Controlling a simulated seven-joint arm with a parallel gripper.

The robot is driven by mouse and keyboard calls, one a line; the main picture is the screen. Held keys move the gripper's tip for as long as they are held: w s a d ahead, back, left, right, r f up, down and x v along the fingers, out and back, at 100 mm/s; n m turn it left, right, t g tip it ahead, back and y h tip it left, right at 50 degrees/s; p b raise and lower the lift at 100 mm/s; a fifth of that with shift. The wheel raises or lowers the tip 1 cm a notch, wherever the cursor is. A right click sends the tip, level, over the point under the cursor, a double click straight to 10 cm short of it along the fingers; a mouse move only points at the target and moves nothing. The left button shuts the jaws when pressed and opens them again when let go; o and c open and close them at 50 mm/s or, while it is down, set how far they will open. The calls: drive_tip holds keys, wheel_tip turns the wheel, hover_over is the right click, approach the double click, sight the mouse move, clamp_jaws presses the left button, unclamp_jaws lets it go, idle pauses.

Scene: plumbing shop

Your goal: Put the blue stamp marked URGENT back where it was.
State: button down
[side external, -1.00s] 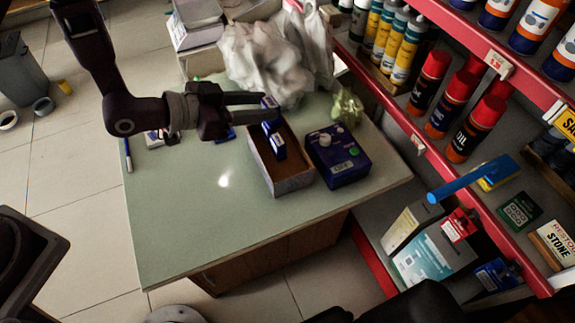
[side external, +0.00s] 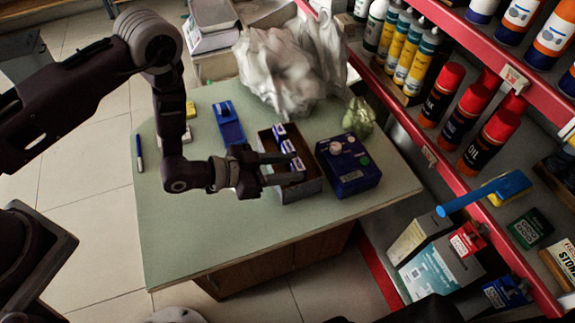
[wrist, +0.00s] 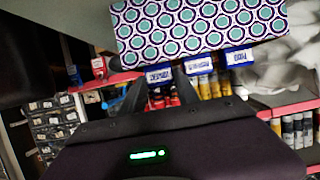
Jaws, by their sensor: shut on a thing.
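The open box (side external: 301,191) stands on the green table, with patterned outer walls that show in the wrist view (wrist: 200,25). Three blue stamps with white labels stand in a row at it. My gripper (side external: 281,168) is over the box's near part, its fingers (wrist: 161,92) around the end stamp, the blue URGENT stamp (wrist: 158,76); its small label is hard to read. It lines up with the middle stamp (wrist: 200,66) and the PAID stamp (wrist: 238,56), at a similar height above the wall. Its lower part is hidden; I cannot tell whether it touches the bottom.
A blue pad (side external: 229,124) lies behind my gripper. A plastic bag (side external: 275,72) and green crumpled thing (side external: 358,117) are at the back. The table's front left is clear.

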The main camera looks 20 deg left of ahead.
drive_tip(key=shift+f, duration=0.15)
drive_tip(key=c, duration=1.2)
unclamp_jaws()
